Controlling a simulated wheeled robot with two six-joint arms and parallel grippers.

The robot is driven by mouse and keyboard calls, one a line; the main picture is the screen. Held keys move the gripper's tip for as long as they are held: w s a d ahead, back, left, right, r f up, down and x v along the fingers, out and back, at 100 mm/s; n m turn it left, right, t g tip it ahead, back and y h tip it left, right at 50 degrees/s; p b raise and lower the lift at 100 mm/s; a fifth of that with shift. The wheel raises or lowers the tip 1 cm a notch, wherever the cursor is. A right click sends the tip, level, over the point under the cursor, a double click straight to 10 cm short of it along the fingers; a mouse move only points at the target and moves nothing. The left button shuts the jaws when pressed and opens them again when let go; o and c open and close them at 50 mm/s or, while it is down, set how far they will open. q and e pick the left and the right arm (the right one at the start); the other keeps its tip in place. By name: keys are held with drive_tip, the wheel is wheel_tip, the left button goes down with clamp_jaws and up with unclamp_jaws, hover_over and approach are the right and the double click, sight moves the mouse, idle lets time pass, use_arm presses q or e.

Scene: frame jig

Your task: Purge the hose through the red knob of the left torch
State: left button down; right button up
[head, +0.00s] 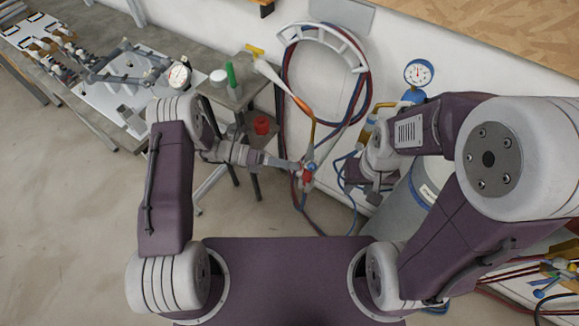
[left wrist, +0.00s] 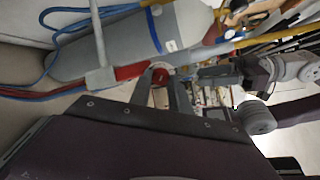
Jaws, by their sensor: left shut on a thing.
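The torch (head: 313,131) stands upright beside the wall, with a brass tube above and red and blue hoses below. Its red knob (head: 309,169) is at the tips of my left gripper (head: 297,166). In the left wrist view the red knob (left wrist: 160,76) sits between the two dark fingers of my left gripper (left wrist: 164,84), which is shut on it. The fingers hide part of the knob. My right gripper (head: 373,190) is right of the torch, in front of the grey cylinder; its fingertips are too unclear to tell their opening.
Red and blue hoses (head: 287,80) hang coiled on a wall hanger. A grey gas cylinder (head: 408,208) with a blue-rimmed gauge (head: 418,73) stands at right. Open floor lies at left.

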use_arm(q)
drive_tip(key=shift+f+n+g+h+b, duration=0.15)
drive_tip(key=shift+n+g+h+b, duration=0.15)
drive_tip(key=shift+n+b, duration=0.45)
drive_tip(key=shift+n, duration=0.25)
drive_tip(key=c, duration=1.2)
unclamp_jaws()
drive_tip(key=b+v, duration=0.1)
drive_tip(key=v, duration=0.8)
drive_tip(key=shift+b, duration=0.35)
